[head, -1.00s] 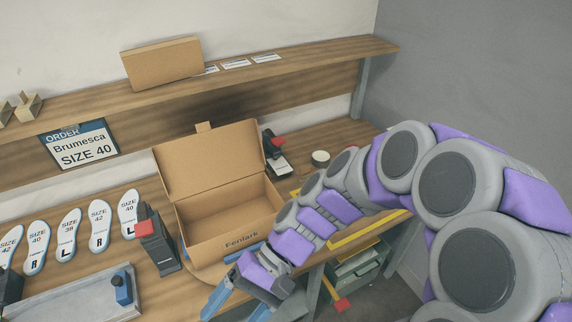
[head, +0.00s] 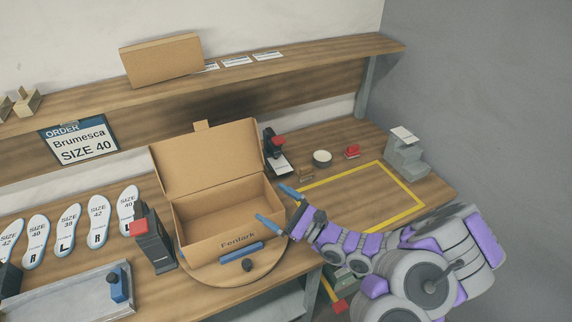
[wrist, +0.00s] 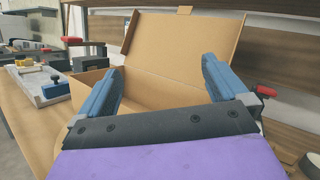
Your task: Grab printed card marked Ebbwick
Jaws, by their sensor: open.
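No card that I can read as Ebbwick shows. Several small white printed cards (head: 237,61) lie on the upper shelf, their print too small to read. Another white card (head: 404,133) sits on top of a grey device at the right, and one lies under the black and red device (head: 273,145); neither is legible. My gripper (head: 279,208) is open and empty, its blue fingers at the right side of the open cardboard box. In the wrist view, my gripper (wrist: 161,76) faces the box, with nothing between the fingers.
The open box (head: 238,241), marked Fenlark, stands on a round wooden turntable (head: 225,278). The order sign (head: 78,143) reads Brumesca SIZE 40. Insoles (head: 68,230) and a metal tray (head: 75,295) are at left. The yellow-outlined area (head: 365,190) is clear. A closed box (head: 161,60) stands on the shelf.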

